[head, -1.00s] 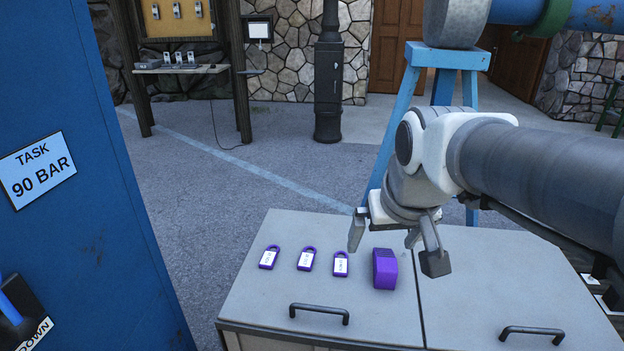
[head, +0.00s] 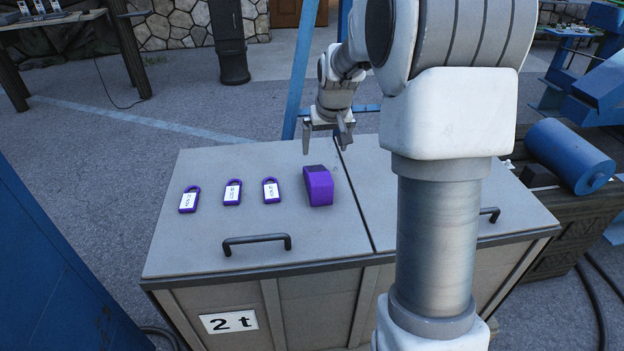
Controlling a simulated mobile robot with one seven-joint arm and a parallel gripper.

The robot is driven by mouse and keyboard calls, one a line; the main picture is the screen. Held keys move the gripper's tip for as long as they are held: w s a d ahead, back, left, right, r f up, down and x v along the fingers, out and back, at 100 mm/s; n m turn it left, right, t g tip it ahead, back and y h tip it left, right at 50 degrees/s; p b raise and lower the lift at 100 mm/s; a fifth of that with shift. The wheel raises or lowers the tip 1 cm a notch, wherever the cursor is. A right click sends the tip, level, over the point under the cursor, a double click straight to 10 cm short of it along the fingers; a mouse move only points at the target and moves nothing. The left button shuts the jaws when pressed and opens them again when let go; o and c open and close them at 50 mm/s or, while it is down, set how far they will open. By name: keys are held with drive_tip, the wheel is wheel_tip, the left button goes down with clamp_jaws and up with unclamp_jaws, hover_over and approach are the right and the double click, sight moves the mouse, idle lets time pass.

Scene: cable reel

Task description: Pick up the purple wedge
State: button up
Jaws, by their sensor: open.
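The purple wedge (head: 319,186) is a chunky block with a darker top face. It lies on the grey cabinet top (head: 225,262), to the right of the row of purple padlocks and left of the seam between the lids. My gripper (head: 325,148) is open and empty, with its fingers pointing down. In the picture it appears just above and behind the wedge, apart from it. The exact height of the fingertips over the top is hard to tell.
Purple padlocks with white labels lie left of the wedge: left (head: 189,199), middle (head: 232,192), right (head: 271,190). Black handles (head: 257,243) rise near the front edge. A blue roller (head: 569,157) is at right. The right lid is partly hidden by my arm.

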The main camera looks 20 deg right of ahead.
sight(318, 171)
drive_tip(key=b+x, duration=0.2)
drive_tip(key=x, duration=0.9)
drive_tip(key=shift+s+b, duration=0.1)
drive_tip(key=shift+b, duration=0.3)
drive_tip(key=shift+a+b+x, duration=0.15)
drive_tip(key=shift+b+x, duration=0.4)
drive_tip(key=shift+x, duration=0.8)
drive_tip(key=shift+a+b+x, duration=0.15)
drive_tip(key=shift+b+x, duration=0.35)
drive_tip(key=shift+x, duration=0.85)
drive_tip(key=shift+r, duration=0.1)
drive_tip(key=shift+r, duration=0.1)
clamp_jaws()
